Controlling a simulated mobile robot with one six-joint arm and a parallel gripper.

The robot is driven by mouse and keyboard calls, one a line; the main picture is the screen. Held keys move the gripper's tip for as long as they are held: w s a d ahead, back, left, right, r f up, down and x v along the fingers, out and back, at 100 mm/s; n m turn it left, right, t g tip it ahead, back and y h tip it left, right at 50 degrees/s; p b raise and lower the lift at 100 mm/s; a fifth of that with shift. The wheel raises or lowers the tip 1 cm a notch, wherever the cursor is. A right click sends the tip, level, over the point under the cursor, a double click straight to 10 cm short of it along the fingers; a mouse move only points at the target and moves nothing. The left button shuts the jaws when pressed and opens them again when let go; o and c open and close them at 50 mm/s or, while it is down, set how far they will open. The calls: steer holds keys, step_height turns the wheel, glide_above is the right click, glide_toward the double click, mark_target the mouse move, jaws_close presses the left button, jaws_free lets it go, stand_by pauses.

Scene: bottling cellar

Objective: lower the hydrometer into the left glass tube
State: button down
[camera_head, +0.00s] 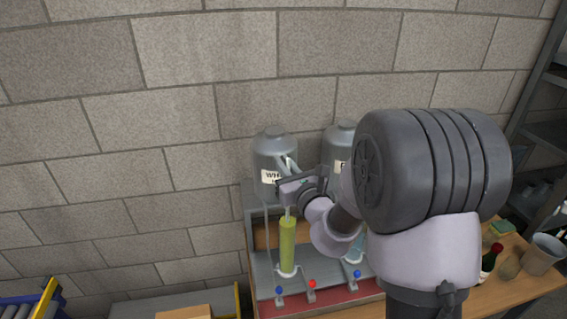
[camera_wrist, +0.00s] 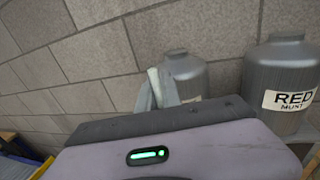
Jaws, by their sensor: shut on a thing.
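The left glass tube (camera_head: 287,248) holds yellow-green liquid and stands upright on the grey bench rig in the head view. My gripper (camera_head: 287,172) is above it, shut on the hydrometer (camera_head: 289,163). The hydrometer's pale top sticks up between the fingers, and a pale part shows below them near the tube's mouth. I cannot tell whether its lower end is inside the tube. In the wrist view the pale hydrometer (camera_wrist: 154,81) shows between the grey fingertips of my gripper (camera_wrist: 158,92); its lower part is hidden. A second tube (camera_head: 358,247) with bluish liquid is partly hidden by my arm.
Two grey tanks stand behind the tubes: the left one (camera_head: 274,150) and one labelled RED (camera_wrist: 290,75). Blue and red knobs (camera_head: 312,284) line the rig's front. A dark bottle (camera_head: 489,262) and a grey bucket (camera_head: 543,254) are at right.

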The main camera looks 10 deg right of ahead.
step_height(320, 180, down, 6)
steer(key=b, duration=0.5)
steer(key=shift+f, duration=0.25)
steer(key=c, duration=1.5)
jaws_free()
steer(key=shift+o, duration=0.2)
steer(key=b+v, duration=1.6)
steer(key=v, duration=0.1)
steer(key=shift+s+b, duration=0.2)
steer(key=shift+b, duration=0.15)
